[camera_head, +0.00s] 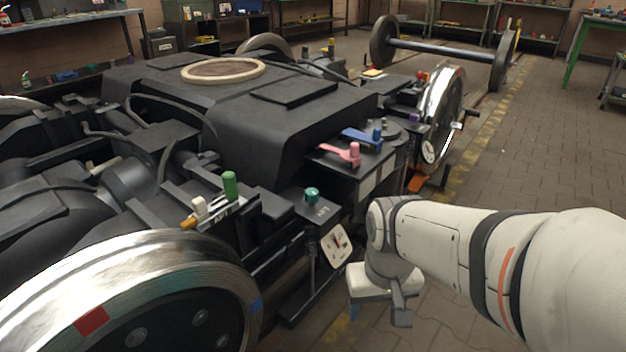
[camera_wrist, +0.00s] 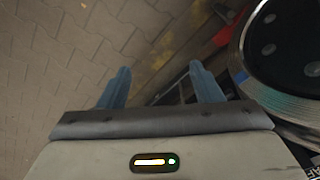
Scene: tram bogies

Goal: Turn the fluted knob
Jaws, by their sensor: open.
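A short teal knob (camera_head: 311,195) sits on a small black block with a printed label on the near side of the bogie. It looks like the fluted knob, but the ridges are too small to make out. My gripper (camera_head: 378,312) hangs below and to the right of it, out over the floor beside the bogie, apart from the knob. In the wrist view, the two blue fingers of my gripper (camera_wrist: 160,85) stand wide apart with nothing between them. I cannot make out the teal knob in the wrist view.
A white dial plate (camera_head: 336,245) is just below the knob. A green upright handle (camera_head: 230,185) stands to its left, and a pink lever (camera_head: 341,152) and blue lever (camera_head: 362,138) behind it. A large wheel (camera_head: 130,300) fills the lower left.

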